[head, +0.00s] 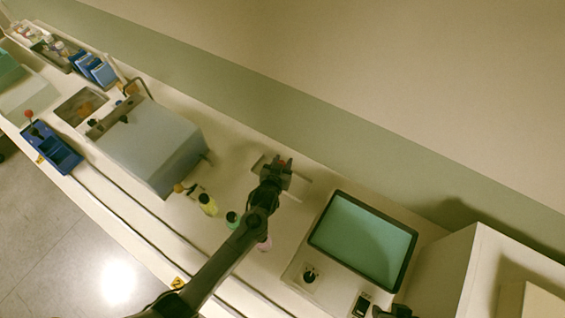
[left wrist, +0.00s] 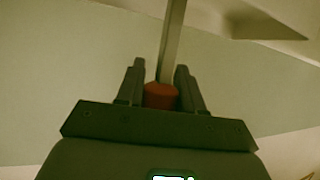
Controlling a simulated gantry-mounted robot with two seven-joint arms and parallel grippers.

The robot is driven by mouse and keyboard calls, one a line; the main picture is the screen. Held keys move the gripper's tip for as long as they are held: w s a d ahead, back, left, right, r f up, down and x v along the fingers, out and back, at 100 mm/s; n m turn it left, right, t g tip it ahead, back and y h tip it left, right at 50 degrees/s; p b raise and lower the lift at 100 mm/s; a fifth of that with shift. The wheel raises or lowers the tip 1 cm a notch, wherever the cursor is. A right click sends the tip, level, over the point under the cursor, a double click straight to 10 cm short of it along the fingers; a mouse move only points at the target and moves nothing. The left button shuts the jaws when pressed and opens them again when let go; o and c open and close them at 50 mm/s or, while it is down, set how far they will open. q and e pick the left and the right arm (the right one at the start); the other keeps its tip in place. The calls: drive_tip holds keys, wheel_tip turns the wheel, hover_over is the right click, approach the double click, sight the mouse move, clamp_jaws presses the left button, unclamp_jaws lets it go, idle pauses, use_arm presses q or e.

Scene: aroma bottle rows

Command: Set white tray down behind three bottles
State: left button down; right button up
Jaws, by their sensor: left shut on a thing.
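My left gripper (head: 281,167) is shut on a small red part (left wrist: 160,95) at the near end of a narrow pale strip (left wrist: 173,40). The strip appears to be the white tray seen edge-on. In the head view the pale tray (head: 303,178) shows on both sides of the gripper, near the wall side of the counter; I cannot tell if it touches the counter. A yellow-green bottle (head: 207,204), a green bottle (head: 232,217) and a pink bottle (head: 265,244) stand in a row nearer the front. My arm partly hides the pink bottle.
A large grey box-shaped machine (head: 150,145) stands left of the bottles. A dark-framed screen (head: 362,240) stands to the right, with a small knob (head: 309,275) beside it. A blue holder (head: 52,148) is farther left. The wall (head: 330,128) runs close behind the tray.

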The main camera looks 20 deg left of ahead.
use_arm(q)
drive_tip(key=shift+f, duration=0.1)
drive_tip(key=c, duration=0.7)
unclamp_jaws()
drive_tip(key=shift+r, duration=0.2)
drive_tip(key=shift+p+v, duration=0.45)
drive_tip(key=shift+v, duration=3.3)
